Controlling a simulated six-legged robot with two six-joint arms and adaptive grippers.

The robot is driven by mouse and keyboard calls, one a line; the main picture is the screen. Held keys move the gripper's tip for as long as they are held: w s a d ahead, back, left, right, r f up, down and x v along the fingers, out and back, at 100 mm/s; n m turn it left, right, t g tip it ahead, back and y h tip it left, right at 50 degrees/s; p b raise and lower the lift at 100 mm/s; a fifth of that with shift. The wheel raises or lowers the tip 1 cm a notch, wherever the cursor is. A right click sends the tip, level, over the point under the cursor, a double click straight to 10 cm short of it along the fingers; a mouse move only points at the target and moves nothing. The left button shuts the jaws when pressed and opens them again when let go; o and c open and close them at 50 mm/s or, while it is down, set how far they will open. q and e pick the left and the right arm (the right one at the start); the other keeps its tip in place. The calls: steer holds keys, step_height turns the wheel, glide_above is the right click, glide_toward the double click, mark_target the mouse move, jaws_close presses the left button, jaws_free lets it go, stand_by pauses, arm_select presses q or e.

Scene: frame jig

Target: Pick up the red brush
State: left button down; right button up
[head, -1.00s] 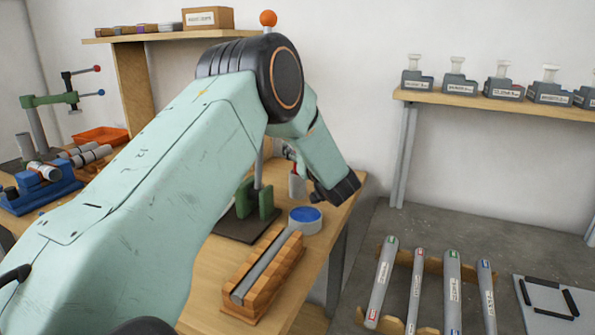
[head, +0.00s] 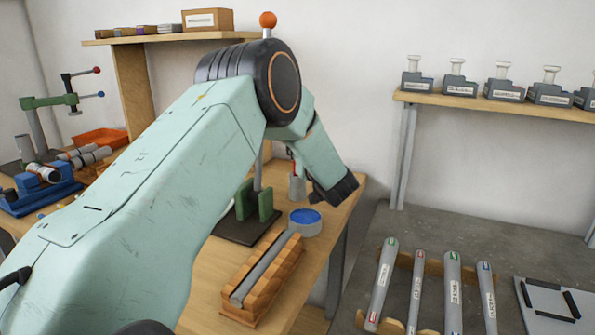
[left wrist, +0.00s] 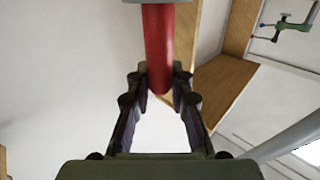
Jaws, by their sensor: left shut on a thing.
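The red brush shows in the left wrist view as a red round handle (left wrist: 158,50) with a pale band at the top edge of the picture. My left gripper (left wrist: 160,82) is shut on this handle, one finger on each side. In the head view the left gripper (head: 334,190) shows as a dark shape at the end of my arm, over the far right of the bench. A small bit of red (head: 294,168) shows beside it, above a grey cup (head: 297,187); my arm hides the rest. My right gripper is not in view.
A round tin with a blue top (head: 305,216), a wooden block holding a grey tube (head: 262,278) and a green stand (head: 256,205) are on the bench close below the arm. Several labelled tubes (head: 452,290) lie on a rack at right.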

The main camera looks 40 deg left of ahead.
arm_select(q)
step_height(320, 180, up, 10)
steer(key=shift+f+p, duration=0.1)
steer(key=shift+p, duration=0.9)
